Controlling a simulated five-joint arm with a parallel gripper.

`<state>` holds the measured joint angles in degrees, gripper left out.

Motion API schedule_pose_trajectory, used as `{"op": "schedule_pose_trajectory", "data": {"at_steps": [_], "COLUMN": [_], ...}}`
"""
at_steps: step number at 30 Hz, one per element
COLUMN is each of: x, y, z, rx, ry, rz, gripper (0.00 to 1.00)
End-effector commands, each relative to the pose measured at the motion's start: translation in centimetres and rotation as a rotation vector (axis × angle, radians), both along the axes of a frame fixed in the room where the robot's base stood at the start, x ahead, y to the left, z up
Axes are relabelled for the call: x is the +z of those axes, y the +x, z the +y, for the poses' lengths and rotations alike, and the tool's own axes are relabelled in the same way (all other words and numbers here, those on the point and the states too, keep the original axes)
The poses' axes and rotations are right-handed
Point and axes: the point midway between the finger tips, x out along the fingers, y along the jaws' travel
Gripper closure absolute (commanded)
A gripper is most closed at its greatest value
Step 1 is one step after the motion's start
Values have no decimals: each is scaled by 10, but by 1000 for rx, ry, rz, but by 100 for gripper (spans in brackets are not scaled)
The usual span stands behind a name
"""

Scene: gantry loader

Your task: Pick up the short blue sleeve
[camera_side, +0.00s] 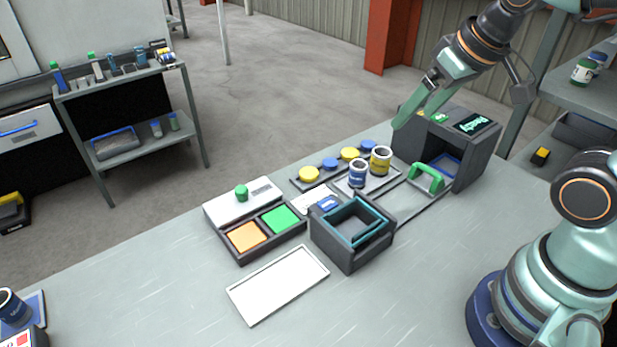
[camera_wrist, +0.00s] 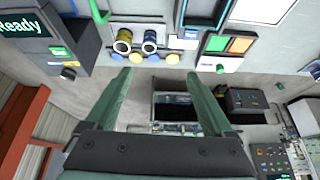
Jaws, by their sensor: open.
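The short blue sleeve (camera_side: 358,175) stands upright on a grey tray (camera_side: 345,189) in the side view, in front and left of a taller yellow sleeve (camera_side: 381,161). In the wrist view the blue sleeve (camera_wrist: 150,49) stands beyond my fingertips, just right of the yellow sleeve (camera_wrist: 123,46). My gripper (camera_side: 409,121) is open and empty, up and to the right of the sleeves, near the top of the dark machine in the side view. The wrist view shows its two green fingers (camera_wrist: 158,75) spread apart. Nothing hides the blue sleeve's upper part.
A dark machine with a lit "Ready" display (camera_side: 472,123) stands right of the sleeves. Blue and yellow knobs (camera_side: 348,154) line up behind them. A green handle (camera_side: 427,177) and an open dark box (camera_side: 352,243) stand nearby. The front table is mostly clear.

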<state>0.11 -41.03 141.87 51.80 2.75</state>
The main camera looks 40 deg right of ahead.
Motion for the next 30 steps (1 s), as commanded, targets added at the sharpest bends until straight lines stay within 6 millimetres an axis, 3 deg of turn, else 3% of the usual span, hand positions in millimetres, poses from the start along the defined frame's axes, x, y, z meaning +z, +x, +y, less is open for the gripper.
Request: {"op": "schedule_pose_trajectory", "data": {"at_steps": [11, 21, 30], "x": [-15, -67, -101], "y": [58, 115, 134], "z": [-11, -25, -31], "rx": [-588, -1220, -1511], "ry": [224, 347, 369], "rz": [194, 338, 376], "gripper": [13, 13, 13]}}
